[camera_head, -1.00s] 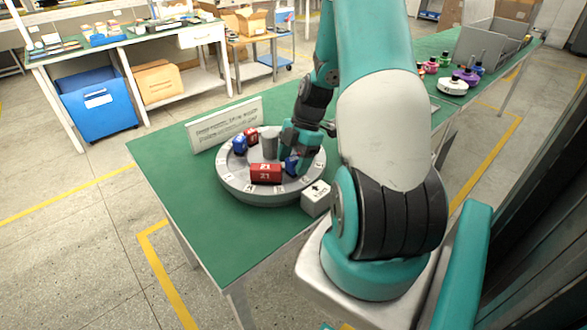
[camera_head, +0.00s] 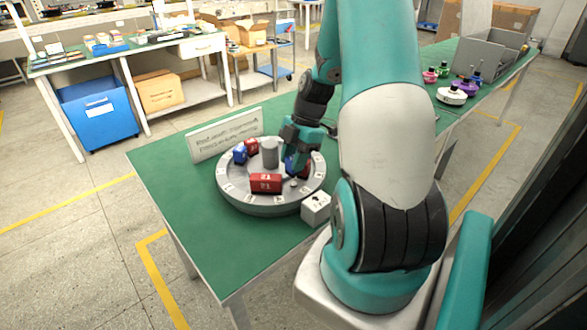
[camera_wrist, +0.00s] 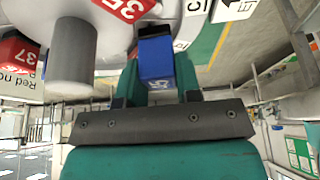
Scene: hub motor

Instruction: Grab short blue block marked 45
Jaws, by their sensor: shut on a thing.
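My gripper (camera_wrist: 152,82) is shut on a blue block (camera_wrist: 156,58) in the wrist view, with one finger on each side of it. The block has a dark end and faint white marking on its right side, too oblique to read. In the head view my gripper (camera_head: 299,150) is over the right side of a round grey tray (camera_head: 240,204), and the blue block (camera_head: 290,163) shows only in part beneath it. I cannot tell whether the block is clear of the tray.
A red block (camera_head: 265,183) lies on the tray's near side; another blue block (camera_head: 240,154) and a red one (camera_head: 251,146) are at the back left. A grey post (camera_head: 269,153) stands mid-tray. A sign (camera_head: 224,135) stands behind and a white box (camera_head: 316,207) in front right.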

